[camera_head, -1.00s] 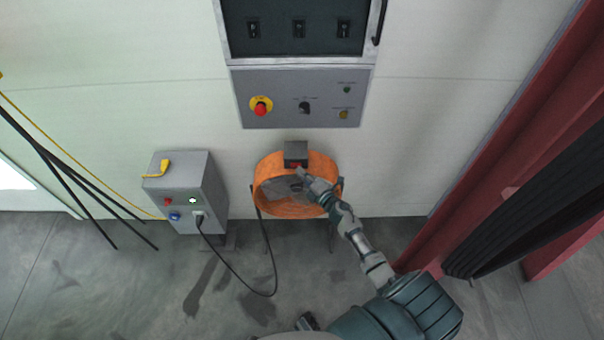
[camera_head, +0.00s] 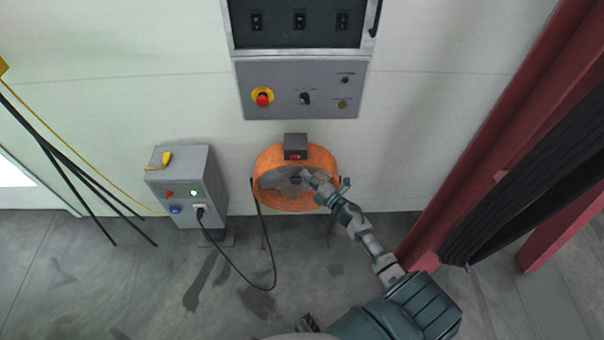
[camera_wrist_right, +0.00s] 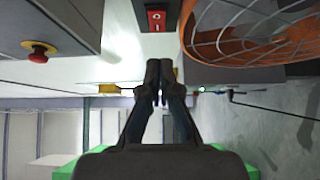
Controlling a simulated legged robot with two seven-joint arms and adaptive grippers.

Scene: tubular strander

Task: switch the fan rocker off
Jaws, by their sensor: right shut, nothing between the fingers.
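The orange fan (camera_head: 262,170) stands against the wall, with a dark switch box (camera_head: 295,141) on top of its rim. The red rocker (camera_head: 295,156) is on the front of that box. It shows in the right wrist view (camera_wrist_right: 156,20) near the top, with white marks on it. My right gripper (camera_head: 308,176) is shut and empty, in front of the fan and a little below the rocker, apart from it. In the right wrist view its fingertips (camera_wrist_right: 160,68) are together, below the rocker. My left gripper is not in view.
A grey control panel (camera_head: 325,99) with a red emergency button (camera_head: 263,98) is on the wall above. A grey box (camera_head: 178,190) with a plugged-in black cable (camera_head: 237,272) stands left of the fan. Red beams (camera_head: 470,150) rise at the right.

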